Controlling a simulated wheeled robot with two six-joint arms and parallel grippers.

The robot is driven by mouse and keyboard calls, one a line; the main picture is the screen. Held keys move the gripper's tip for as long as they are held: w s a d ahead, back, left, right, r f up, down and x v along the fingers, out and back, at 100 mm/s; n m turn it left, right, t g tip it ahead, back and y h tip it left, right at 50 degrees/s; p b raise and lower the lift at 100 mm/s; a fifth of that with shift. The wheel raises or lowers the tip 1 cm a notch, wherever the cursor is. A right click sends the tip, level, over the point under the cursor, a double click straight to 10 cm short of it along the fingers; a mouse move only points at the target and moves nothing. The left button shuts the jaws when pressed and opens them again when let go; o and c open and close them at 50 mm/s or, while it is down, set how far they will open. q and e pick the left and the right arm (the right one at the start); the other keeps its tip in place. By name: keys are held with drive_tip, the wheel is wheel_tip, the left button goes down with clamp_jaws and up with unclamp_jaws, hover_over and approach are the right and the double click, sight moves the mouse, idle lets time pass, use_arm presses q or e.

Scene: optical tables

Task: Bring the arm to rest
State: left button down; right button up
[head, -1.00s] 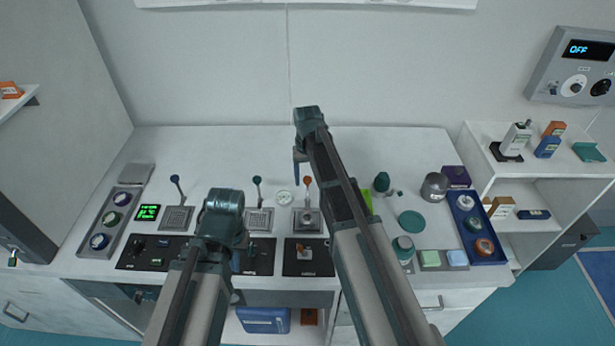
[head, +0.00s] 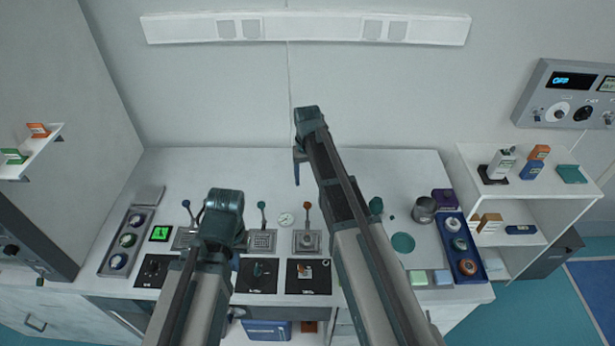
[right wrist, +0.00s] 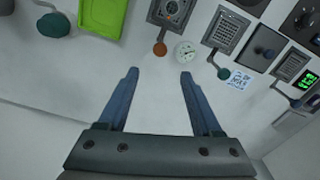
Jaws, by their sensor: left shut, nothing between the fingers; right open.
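My right arm reaches up the middle of the head view, and its gripper (head: 297,172) hangs at the bent end above the back of the white bench (head: 375,170). In the right wrist view its two blue fingers (right wrist: 160,76) are apart with nothing between them. My left arm is bent lower and further left. Its gripper (head: 240,240) is shut and empty, mostly hidden behind its own arm, over the row of panels. Neither gripper holds anything.
Levers, including an orange-knobbed one (head: 307,206), and a small round gauge (head: 286,219) stand below my right gripper. A green tray (right wrist: 103,16) lies near it. A blue tray (head: 476,279) and a grey pot (head: 424,210) are at right. The bench's back strip is clear.

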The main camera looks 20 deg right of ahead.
drive_tip(key=shift+r, duration=0.15)
idle(0.3)
drive_tip(key=s+a+f+n+b, duration=0.1)
drive_tip(key=s+a+f+b, duration=0.2)
drive_tip(key=s, duration=0.5)
drive_tip(key=s+a+f+n+b, duration=0.1)
drive_tip(key=s+a+f+b, duration=0.3)
drive_tip(key=s+a, duration=0.2)
drive_tip(key=s+a+f+n+h+b, duration=0.1)
drive_tip(key=s+a+f+n+b, duration=0.1)
drive_tip(key=s, duration=0.8)
drive_tip(key=shift+a+f+b, duration=0.9)
drive_tip(key=shift+a+b, duration=0.1)
drive_tip(key=shift+a, duration=0.2)
